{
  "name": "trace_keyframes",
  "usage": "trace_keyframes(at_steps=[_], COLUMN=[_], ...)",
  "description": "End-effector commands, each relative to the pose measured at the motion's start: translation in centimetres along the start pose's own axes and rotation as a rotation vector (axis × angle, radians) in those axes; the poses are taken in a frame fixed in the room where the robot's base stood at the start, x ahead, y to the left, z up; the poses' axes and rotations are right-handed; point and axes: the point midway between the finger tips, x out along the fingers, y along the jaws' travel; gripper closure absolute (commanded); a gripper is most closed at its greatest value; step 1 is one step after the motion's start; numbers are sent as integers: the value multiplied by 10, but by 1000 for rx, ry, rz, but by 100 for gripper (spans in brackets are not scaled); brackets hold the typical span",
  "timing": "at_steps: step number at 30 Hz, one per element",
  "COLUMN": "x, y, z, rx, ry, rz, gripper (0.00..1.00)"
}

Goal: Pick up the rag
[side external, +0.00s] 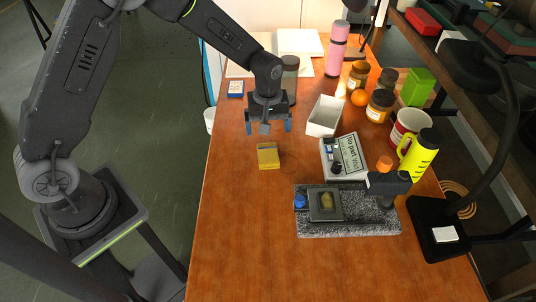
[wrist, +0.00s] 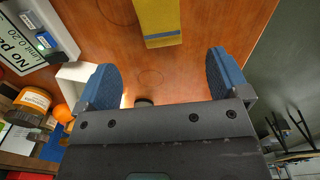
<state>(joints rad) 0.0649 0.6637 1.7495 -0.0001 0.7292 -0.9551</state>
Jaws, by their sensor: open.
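A small yellow block-like folded piece, which looks like the rag (side external: 268,157), lies flat on the wooden table near its middle. In the wrist view the rag (wrist: 160,20) shows at the top edge, partly cut off, with a grey-blue band along its near end. My gripper (side external: 268,124) is open with its blue fingers spread, above the table and behind the rag in the side view. In the wrist view my gripper (wrist: 163,80) has nothing between its fingers, and the rag is beyond the fingertips.
A white open box (side external: 324,116) and a display unit (side external: 345,157) stand right of the rag. A granite plate (side external: 350,222) with a stand is nearer. Several jars, a pink bottle (side external: 338,48) and a yellow flask (side external: 419,155) line the right side. The table's left front is clear.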

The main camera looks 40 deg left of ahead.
Motion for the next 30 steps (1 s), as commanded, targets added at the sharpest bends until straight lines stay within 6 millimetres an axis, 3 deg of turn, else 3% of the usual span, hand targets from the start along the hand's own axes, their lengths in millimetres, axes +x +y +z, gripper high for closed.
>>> trace_keyframes(at_steps=[6,14,21,30], x=[40,59,94,104], y=[0,0,0,1], z=[0,0,0,0], rx=[1,2,2,2], ry=[-1,-1,-2,0], rz=[-2,-1,-2,2], gripper=[6,6,6,6])
